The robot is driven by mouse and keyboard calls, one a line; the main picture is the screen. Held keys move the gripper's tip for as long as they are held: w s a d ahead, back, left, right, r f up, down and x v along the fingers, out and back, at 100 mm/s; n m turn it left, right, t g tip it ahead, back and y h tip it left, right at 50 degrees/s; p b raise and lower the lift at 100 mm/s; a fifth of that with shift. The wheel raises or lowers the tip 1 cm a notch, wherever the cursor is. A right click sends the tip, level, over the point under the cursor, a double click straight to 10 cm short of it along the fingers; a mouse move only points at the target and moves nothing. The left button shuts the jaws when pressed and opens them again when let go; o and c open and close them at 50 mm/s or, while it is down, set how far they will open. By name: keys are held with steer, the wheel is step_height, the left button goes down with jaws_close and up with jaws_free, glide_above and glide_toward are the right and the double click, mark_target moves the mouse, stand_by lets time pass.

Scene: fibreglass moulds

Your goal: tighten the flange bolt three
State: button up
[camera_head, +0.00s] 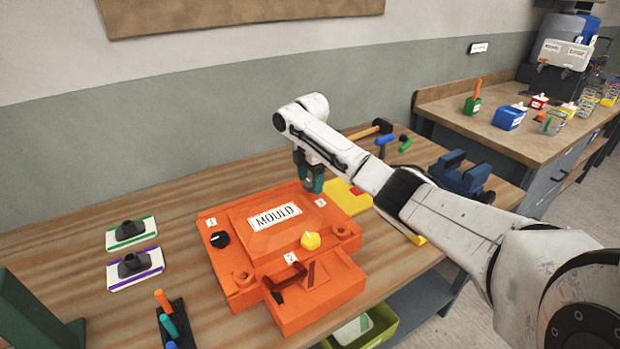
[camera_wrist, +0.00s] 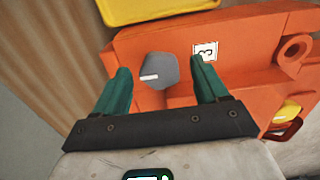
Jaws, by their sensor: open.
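The orange mould (camera_head: 270,240) lies on the wooden bench, with a white "MOULD" label on top. Flange bolt three is a grey knob (camera_wrist: 158,70) with a white mark, beside the "3" tag (camera_wrist: 205,50) in the wrist view. In the head view my gripper hides this bolt. A black knob (camera_head: 220,240) sits by tag 1 and a yellow knob (camera_head: 310,240) is near tag 2. My gripper (camera_wrist: 160,85) has two green fingers, spread on either side of the grey knob. It also shows at the mould's far corner (camera_head: 312,180). Whether the fingers touch the knob is unclear.
A yellow tray (camera_head: 345,199) lies close behind the mould. A hammer (camera_head: 372,129) and a blue vise (camera_head: 460,176) are further right.

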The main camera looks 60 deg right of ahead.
steer(key=c, duration=1.1)
steer(key=shift+o, duration=0.2)
steer(key=shift+r+p, duration=0.1)
steer(key=shift+p, duration=0.2)
